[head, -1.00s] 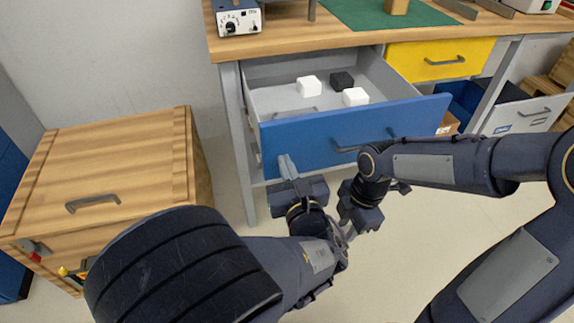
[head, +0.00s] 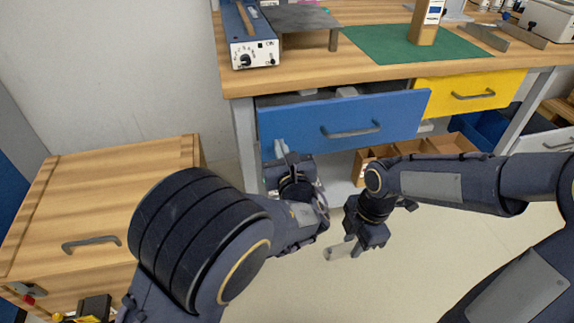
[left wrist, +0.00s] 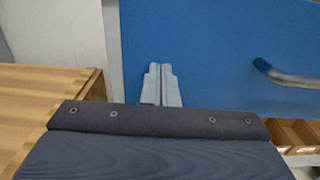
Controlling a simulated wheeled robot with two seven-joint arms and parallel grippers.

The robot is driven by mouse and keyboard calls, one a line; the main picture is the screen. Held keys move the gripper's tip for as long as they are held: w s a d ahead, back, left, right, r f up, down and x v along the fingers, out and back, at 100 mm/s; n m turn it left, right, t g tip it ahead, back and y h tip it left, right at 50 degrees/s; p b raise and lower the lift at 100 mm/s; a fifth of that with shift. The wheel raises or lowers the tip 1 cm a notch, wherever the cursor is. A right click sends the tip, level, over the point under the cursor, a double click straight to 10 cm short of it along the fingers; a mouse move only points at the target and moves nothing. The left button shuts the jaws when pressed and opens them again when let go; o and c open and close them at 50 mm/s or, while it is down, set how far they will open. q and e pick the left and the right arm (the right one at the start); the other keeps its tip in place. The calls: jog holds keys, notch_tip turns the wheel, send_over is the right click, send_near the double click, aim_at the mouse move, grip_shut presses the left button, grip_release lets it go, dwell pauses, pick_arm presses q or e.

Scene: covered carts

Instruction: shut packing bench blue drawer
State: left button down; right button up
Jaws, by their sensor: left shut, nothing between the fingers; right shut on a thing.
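The blue drawer (head: 390,112) hangs under the bench top, still pulled out a little. A narrow strip of its inside shows above the front, with parts of pale blocks (head: 346,92). Its grey bar handle (head: 350,130) is free. My left gripper (head: 282,148) is shut and empty, with its fingertips at the lower left of the blue front; the left wrist view shows them against or very near the blue face (left wrist: 161,85). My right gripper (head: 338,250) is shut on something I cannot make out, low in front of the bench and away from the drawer.
The packing bench (head: 310,73) carries a control box (head: 252,50) and a green mat (head: 390,45). A yellow drawer (head: 500,88) sits to the right, flush or nearly so. A wooden tray (head: 450,142) lies below. A wooden cart (head: 110,205) stands at left.

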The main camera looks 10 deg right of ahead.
pick_arm(q)
jog(key=w, duration=0.8)
jog(key=shift+a, duration=0.35)
pick_arm(e)
jog(key=shift+f, duration=0.15)
pick_arm(q)
jog(key=shift+w+a+r, duration=0.1)
jog(key=shift+w+r, duration=0.05)
jog(key=shift+r, duration=0.1)
pick_arm(e)
jog(key=shift+s, duration=0.15)
